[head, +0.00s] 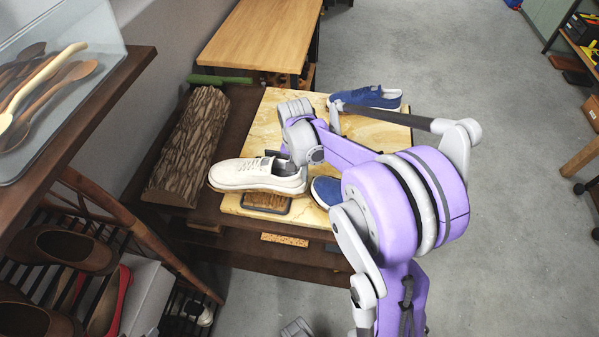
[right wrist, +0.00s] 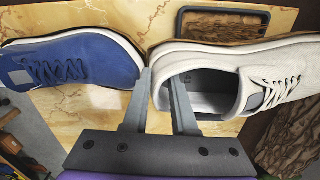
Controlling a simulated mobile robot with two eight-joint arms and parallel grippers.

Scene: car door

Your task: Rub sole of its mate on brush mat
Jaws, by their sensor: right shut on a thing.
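A white lace-up shoe (head: 258,176) has its toe to the left in the head view and also shows in the right wrist view (right wrist: 287,82). My right gripper (head: 284,158) is shut on its heel wall, one finger inside the opening and one outside (right wrist: 159,88). The brush mat (head: 265,203), brown bristles in a dark frame, lies under and in front of the shoe; it also shows behind the shoe in the right wrist view (right wrist: 225,20). Whether the sole touches the bristles is unclear. My left gripper is not in view.
A blue shoe (head: 325,190) stands close to the white heel, partly behind my right arm. Another blue shoe (head: 372,97) is at the far right of the marbled tabletop (head: 268,118). A bark log (head: 190,150) lies left. Shoe racks fill the lower left.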

